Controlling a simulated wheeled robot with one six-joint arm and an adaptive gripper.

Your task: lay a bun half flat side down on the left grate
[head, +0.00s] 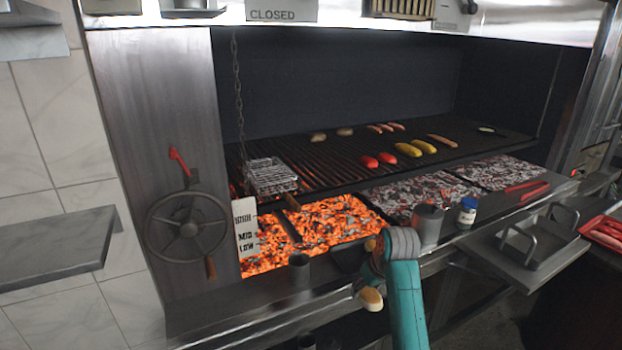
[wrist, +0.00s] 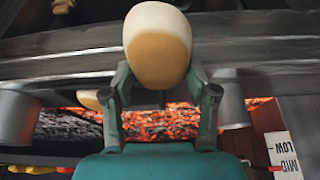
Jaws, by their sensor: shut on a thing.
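My gripper (wrist: 160,78) is shut on a bun half (wrist: 157,42), pale at one end and tan at the other. In the head view the bun half (head: 371,299) is held low, in front of the grill's front ledge and apart from the grate. I cannot tell which way its flat side faces. The left grate (head: 315,178) is dark bars above glowing coals, with bare bars in its middle. My arm hides part of the ledge and most of the fingers in the head view. Another tan rounded piece (wrist: 90,99) shows behind a finger in the wrist view.
A wire basket (head: 270,176) with a wooden handle sits at the grate's left. Red and yellow peppers (head: 397,151), sausages and two tan pieces (head: 331,135) lie farther back and right. A metal cup (head: 427,226) and a jar (head: 467,212) stand on the ledge. A handwheel (head: 187,222) is at left.

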